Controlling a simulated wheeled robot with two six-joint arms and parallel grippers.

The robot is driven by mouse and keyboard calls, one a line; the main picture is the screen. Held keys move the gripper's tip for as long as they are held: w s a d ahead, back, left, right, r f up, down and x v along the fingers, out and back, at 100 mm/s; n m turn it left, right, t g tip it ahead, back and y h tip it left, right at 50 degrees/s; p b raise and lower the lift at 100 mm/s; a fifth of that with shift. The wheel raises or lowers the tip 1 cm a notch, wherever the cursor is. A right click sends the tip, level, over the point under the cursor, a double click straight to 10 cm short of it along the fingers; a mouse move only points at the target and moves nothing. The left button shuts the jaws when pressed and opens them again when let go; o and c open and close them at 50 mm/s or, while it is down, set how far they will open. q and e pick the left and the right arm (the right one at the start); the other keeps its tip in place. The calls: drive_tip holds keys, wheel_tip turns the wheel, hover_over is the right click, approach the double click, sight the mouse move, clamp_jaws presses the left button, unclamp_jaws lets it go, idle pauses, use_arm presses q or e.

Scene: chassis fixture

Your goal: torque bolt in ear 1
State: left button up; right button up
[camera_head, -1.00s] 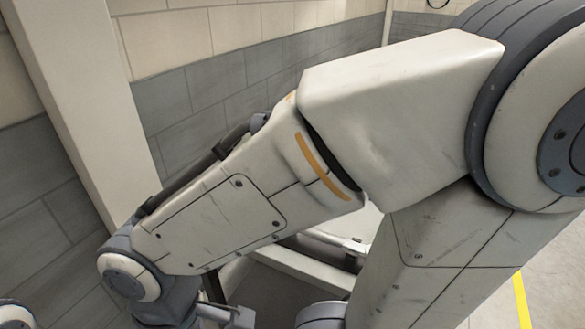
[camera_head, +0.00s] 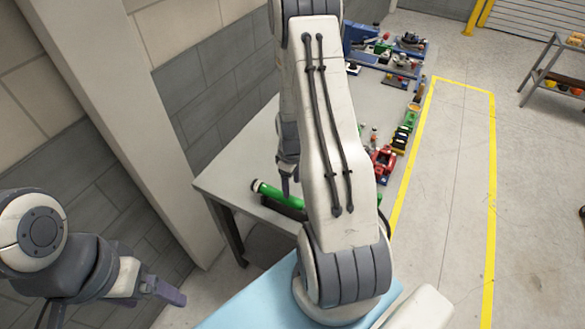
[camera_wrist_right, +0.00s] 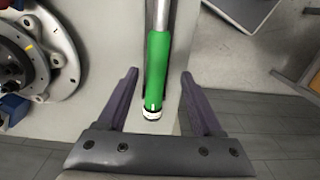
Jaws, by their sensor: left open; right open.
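A torque wrench with a green handle (camera_head: 278,194) lies near the table's corner in the head view; in the right wrist view its green grip (camera_wrist_right: 157,65) has a grey shaft running up. My right gripper (camera_head: 287,182) hangs by the handle. In the right wrist view the open fingers (camera_wrist_right: 159,76) are on either side of the grip, with gaps showing; nothing is held. My left gripper (camera_head: 160,289) is open and empty at lower left, away from the table. I cannot make out ear 1 or its bolt.
The grey table (camera_head: 232,182) holds several coloured parts (camera_head: 385,160) along its right side. A round metal hub (camera_wrist_right: 38,55) is left of the wrench in the right wrist view. A shelf rack (camera_head: 552,75) stands far right. Yellow-lined floor is clear. My right arm hides the middle.

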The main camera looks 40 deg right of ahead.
sight(294, 199)
drive_tip(key=shift+s+d+f, duration=0.15)
drive_tip(key=shift+s+d, duration=0.05)
drive_tip(key=shift+d, duration=0.15)
drive_tip(key=shift+f, duration=0.25)
wheel_tip(294, 199, down, 10)
drive_tip(key=b, duration=0.8)
drive_tip(key=shift+r, duration=0.2)
clamp_jaws()
idle(0.4)
drive_tip(key=shift+r, duration=0.15)
